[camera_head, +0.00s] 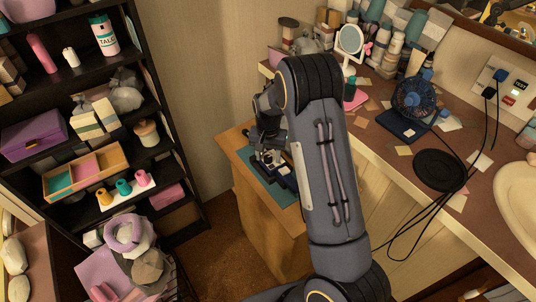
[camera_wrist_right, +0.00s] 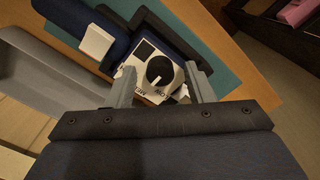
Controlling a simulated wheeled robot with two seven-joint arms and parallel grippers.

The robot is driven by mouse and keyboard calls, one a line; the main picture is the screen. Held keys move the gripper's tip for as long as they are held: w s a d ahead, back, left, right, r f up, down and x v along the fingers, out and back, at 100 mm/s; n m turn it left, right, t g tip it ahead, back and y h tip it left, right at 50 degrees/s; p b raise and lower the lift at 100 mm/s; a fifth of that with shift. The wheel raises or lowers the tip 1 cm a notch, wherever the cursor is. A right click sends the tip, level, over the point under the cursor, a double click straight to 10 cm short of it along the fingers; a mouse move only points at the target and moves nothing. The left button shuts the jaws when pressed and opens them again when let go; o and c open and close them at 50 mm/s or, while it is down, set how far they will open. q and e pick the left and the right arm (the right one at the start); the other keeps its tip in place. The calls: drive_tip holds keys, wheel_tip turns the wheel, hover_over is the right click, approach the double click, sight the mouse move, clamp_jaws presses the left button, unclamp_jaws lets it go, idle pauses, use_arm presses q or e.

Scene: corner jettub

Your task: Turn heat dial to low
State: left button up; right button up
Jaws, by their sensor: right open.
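The heat dial (camera_wrist_right: 160,69) is a round black knob with a short white pointer mark. It sits on a white panel with dark lettering, on a dark blue device (camera_wrist_right: 110,42). In the head view my right gripper (camera_head: 268,157) is over the small wooden stand, and the dial cannot be made out there. My left gripper is not in view.
The device lies on a teal mat (camera_head: 258,176) on a wooden stand (camera_head: 262,215). A dark shelf (camera_head: 75,160) is at left. A counter (camera_head: 400,160) at right holds a blue fan (camera_head: 415,98), a black round pad (camera_head: 440,170) and trailing black cables.

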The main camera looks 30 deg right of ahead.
drive_tip(key=c, duration=1)
drive_tip(key=shift+n, duration=0.3)
drive_tip(key=n+b, duration=0.1)
drive_tip(key=n, duration=0.2)
drive_tip(key=shift+n, duration=0.3)
drive_tip(key=shift+n+b, duration=0.4)
drive_tip(key=shift+n, duration=1.9)
drive_tip(key=o, duration=1)
